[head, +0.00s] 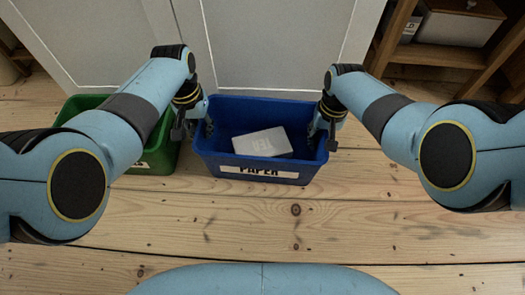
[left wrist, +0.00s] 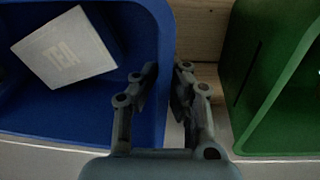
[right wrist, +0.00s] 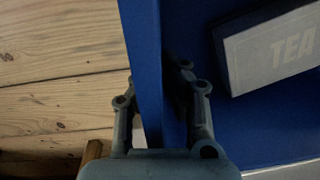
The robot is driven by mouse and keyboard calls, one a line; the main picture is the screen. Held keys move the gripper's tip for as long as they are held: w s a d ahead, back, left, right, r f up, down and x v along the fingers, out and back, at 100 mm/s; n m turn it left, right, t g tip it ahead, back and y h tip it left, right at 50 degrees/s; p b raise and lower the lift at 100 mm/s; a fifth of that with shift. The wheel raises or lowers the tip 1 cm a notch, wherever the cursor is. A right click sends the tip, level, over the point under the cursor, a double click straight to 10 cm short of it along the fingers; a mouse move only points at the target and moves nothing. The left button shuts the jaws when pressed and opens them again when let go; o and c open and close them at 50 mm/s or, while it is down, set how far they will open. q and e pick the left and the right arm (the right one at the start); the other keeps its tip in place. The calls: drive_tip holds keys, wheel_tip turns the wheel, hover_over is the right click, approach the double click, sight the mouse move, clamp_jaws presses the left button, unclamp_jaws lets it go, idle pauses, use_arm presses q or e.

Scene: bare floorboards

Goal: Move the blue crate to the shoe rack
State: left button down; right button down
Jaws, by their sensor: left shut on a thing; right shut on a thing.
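The blue crate (head: 220,167), with a PAPER label on its front, stands upright in the middle of the head view. A white box marked TEA (head: 263,143) lies inside it. My left gripper (head: 203,128) is shut on the crate's left wall, one finger inside and one outside; the left wrist view shows this wall too (left wrist: 166,60). My right gripper (head: 324,128) is shut on the right wall, which also shows in the right wrist view (right wrist: 145,65). I cannot tell whether the crate touches the floor. A wooden rack (head: 440,56) at the upper right may be the shoe rack.
A green crate (head: 160,158) stands just left of the blue one, partly behind my left arm. Pale cabinet doors (head: 275,45) rise behind both crates. A grey box (head: 457,22) sits on the rack. The floorboards (head: 290,215) in front are clear.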

idle(0.4)
